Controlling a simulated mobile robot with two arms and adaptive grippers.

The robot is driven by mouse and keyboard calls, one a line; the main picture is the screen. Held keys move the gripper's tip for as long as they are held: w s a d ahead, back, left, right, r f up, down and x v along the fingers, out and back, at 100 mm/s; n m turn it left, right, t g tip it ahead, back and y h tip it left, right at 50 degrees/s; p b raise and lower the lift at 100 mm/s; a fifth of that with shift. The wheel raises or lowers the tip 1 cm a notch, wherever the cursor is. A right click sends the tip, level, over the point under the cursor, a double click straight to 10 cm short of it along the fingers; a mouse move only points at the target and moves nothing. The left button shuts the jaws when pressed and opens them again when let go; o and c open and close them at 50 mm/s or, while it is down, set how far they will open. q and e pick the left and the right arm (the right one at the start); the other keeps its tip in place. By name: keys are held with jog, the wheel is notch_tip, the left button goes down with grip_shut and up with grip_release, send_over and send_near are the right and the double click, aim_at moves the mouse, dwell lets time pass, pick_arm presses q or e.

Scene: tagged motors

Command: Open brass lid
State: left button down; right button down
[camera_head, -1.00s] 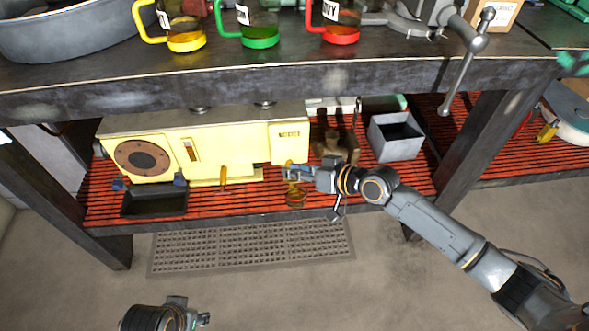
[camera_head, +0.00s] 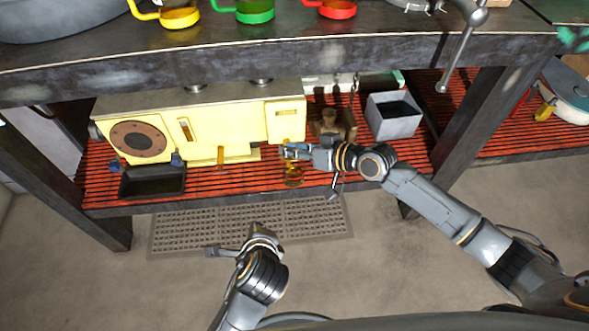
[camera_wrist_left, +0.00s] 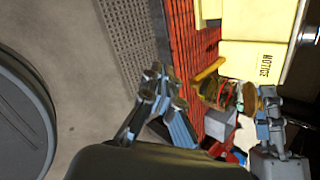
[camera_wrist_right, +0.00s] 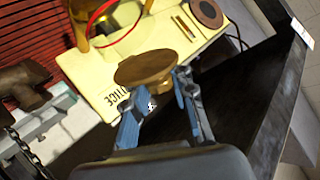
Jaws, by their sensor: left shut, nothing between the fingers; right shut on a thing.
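The brass lid (camera_wrist_right: 145,68) is a round brass disc between the fingertips of my right gripper (camera_wrist_right: 158,90), which is shut on it. In the left wrist view the lid (camera_wrist_left: 248,98) is tilted beside a small jar (camera_wrist_left: 222,92) with a red ring; I cannot tell whether they touch. In the head view my right gripper (camera_head: 287,151) is just above the jar (camera_head: 292,176), at the front of the red slatted shelf; the lid is hard to make out there. My left gripper (camera_head: 212,252) is shut and empty, in front of the shelf.
A yellow machine (camera_head: 225,125) stands left of the jar on the shelf (camera_head: 240,192). A black tray (camera_head: 152,182) lies at the left, and a grey open box (camera_head: 393,115) stands at the right. The dark bench top (camera_head: 290,40) overhangs the shelf.

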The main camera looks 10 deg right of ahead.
pick_arm(q)
jog(key=w+d+r+m+t+h, duration=0.15)
jog(key=d+r+m+t, duration=0.35)
jog(key=d+r+m, duration=0.65)
pick_arm(e)
jog(key=shift+d, duration=0.15)
pick_arm(q)
jog(key=w+a+f+m, duration=0.1)
jog(key=w+f, duration=0.5)
jog(key=w, duration=0.4)
jog(key=shift+a+y, duration=0.1)
jog(key=shift+y, duration=0.15)
jog(key=shift+w+r, duration=0.4)
jog(key=shift+r, duration=0.3)
pick_arm(e)
jog(key=c, duration=1.2)
grip_release()
jog(key=shift+o, duration=0.3)
jog(key=shift+s, duration=0.2)
